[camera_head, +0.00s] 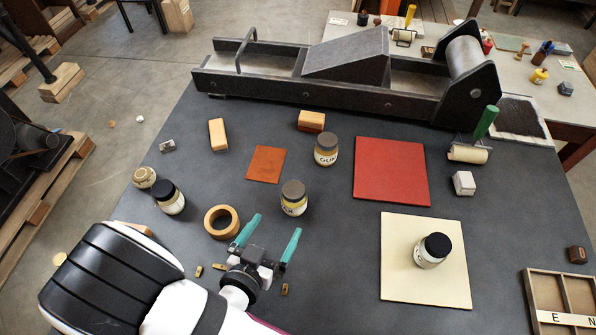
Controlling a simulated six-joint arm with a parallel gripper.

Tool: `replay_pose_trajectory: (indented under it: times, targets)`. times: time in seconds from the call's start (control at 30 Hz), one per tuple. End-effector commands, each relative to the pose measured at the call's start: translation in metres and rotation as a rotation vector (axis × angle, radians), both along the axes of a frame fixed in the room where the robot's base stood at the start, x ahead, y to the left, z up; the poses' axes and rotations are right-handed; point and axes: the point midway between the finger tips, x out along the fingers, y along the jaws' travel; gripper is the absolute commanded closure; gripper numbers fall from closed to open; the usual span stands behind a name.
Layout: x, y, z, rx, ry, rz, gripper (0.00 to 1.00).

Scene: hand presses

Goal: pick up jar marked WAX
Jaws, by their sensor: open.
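Several lidded jars stand upright on the dark table. A jar with a grey lid (294,199) stands just beyond my gripper's fingertips; its label is too small to read. A jar with a grey-brown lid (326,150) farther back has a label that seems to read GUM. A black-lidded jar (169,198) stands at the left, and another black-lidded jar (432,252) stands on the cream board; their labels are unclear. I cannot tell which jar is marked WAX. My gripper (277,224) is open and empty, its teal fingers apart, near the front of the table.
A wooden ring (222,222) lies left of my gripper. A red mat (392,170) and the cream board (397,285) lie to the right. A long black press (340,85) spans the back. Small brass pieces (219,267) lie close by. A compartment tray (565,295) sits front right.

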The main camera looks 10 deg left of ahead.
Motion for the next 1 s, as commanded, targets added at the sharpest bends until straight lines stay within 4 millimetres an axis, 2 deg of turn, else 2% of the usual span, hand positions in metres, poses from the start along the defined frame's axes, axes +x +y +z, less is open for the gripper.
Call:
replay_pose_trajectory:
  times: [0.1, 0.2, 0.37, 0.6, 0.87, 1.0]
  targets:
    - [0.033, -0.008, -0.014, -0.001, 0.001, -0.009, 0.0]
    - [0.054, -0.011, -0.023, 0.002, 0.002, -0.007, 0.0]
    - [0.07, -0.013, -0.03, 0.002, 0.002, -0.003, 0.0]
    - [0.108, -0.02, -0.051, 0.002, 0.003, -0.004, 0.0]
    - [0.114, -0.02, -0.053, 0.002, 0.003, -0.001, 0.0]
    - [0.114, -0.02, -0.053, 0.002, 0.003, -0.001, 0.23]
